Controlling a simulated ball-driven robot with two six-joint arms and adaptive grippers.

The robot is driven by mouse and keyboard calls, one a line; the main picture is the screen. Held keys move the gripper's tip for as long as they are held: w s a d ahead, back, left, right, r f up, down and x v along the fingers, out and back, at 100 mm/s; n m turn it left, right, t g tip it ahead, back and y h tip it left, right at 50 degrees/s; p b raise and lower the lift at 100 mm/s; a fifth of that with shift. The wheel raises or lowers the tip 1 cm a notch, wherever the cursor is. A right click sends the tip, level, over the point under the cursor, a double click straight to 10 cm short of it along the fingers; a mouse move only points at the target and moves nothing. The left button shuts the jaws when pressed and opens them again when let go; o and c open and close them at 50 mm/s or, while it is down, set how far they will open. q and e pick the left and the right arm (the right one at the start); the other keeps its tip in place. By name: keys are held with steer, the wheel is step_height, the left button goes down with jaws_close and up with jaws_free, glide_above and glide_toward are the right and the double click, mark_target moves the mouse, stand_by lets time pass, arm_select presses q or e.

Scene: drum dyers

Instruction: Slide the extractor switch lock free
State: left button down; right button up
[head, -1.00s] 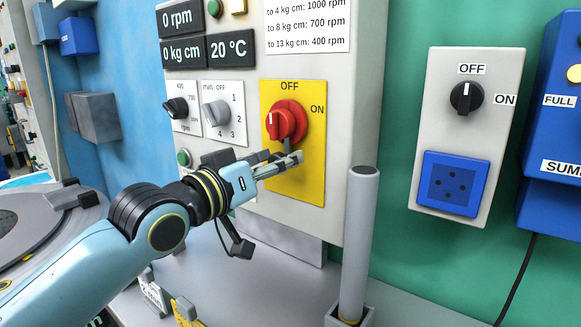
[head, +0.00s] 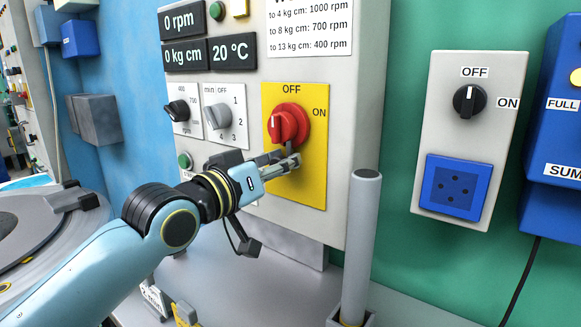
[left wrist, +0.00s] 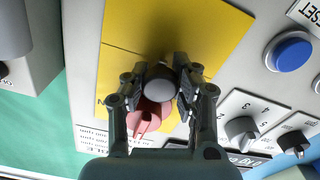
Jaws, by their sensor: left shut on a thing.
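The red extractor switch (head: 288,125) sits on a yellow plate (head: 312,185) between OFF and ON labels. My left gripper (head: 289,163) is just below the switch, in front of the plate. In the left wrist view its fingers (left wrist: 161,84) are closed around a grey, rounded lock (left wrist: 160,82). The lock lies right beside the red switch (left wrist: 146,116), which shows paler there. In the head view the fingers hide most of the lock. Whether it still engages the switch cannot be told. My right gripper is not in view.
A grey upright post (head: 361,245) stands right of the panel's lower edge. Grey (head: 217,116) and black (head: 177,111) knobs are left of the yellow plate. A separate OFF/ON box (head: 472,140) hangs on the green wall. A blue button (left wrist: 289,51) shows in the wrist view.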

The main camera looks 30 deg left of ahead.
arm_select(q)
step_height(320, 180, down, 3)
steer(key=shift+r+b, duration=0.2)
steer(key=shift+b, duration=0.5)
steer(key=c, duration=1.5)
jaws_free()
steer(key=o, duration=0.5)
steer(key=shift+s+d+r, duration=0.1)
steer(key=shift+d+r, duration=0.05)
steer(key=shift+d, duration=0.1)
steer(key=shift+o, duration=0.2)
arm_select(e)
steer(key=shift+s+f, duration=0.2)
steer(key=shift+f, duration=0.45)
arm_select(q)
steer(key=shift+a, duration=0.1)
steer(key=shift+s, duration=0.45)
steer(key=s, duration=1)
steer(key=shift+a, duration=0.2)
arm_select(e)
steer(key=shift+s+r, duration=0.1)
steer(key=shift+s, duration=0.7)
